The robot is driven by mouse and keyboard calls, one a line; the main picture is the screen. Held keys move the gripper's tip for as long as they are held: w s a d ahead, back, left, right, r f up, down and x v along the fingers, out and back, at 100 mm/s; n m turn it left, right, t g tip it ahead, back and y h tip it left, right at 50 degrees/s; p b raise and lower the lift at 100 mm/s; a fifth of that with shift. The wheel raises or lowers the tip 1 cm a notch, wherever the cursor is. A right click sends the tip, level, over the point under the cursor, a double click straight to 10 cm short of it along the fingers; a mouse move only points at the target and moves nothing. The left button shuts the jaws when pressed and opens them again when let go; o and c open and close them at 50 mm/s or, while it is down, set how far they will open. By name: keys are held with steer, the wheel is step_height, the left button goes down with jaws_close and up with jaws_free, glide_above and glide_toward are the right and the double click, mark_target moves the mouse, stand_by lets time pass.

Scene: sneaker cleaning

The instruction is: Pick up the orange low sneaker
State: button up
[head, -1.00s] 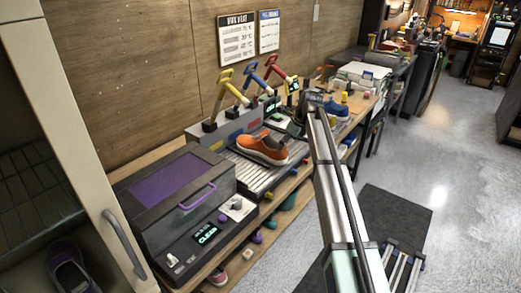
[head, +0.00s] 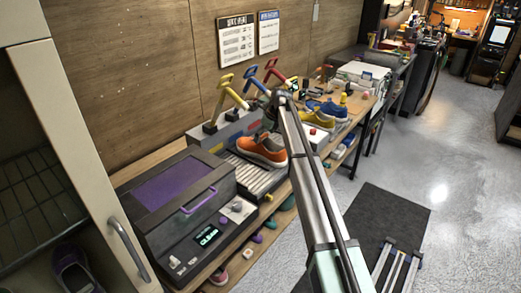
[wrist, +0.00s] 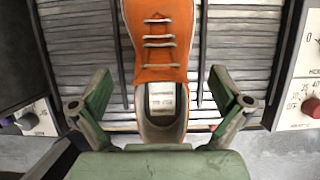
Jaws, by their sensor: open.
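The orange low sneaker (head: 262,151) with a pale sole sits on the grey slatted conveyor (head: 246,173) of the bench machine. In the wrist view the sneaker (wrist: 158,50) shows from above, with its laces upward and its heel opening toward my gripper. My gripper (wrist: 163,105) is open, with one green finger on each side of the shoe's heel and a gap on both sides. In the head view the gripper end is mostly hidden behind my arm, near the sneaker's upper right.
Yellow, blue and red levers (head: 228,90) rise behind the conveyor. A dark machine with a purple lid (head: 176,187) stands left of it. Yellow and blue shoes (head: 328,110) are farther along the bench. A dial panel (wrist: 307,90) borders the conveyor on the right.

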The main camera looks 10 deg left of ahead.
steer(key=p+x, duration=0.1)
steer(key=x, duration=0.4)
steer(key=shift+d, duration=0.1)
steer(key=c, duration=1.4)
steer(key=shift+r, duration=0.1)
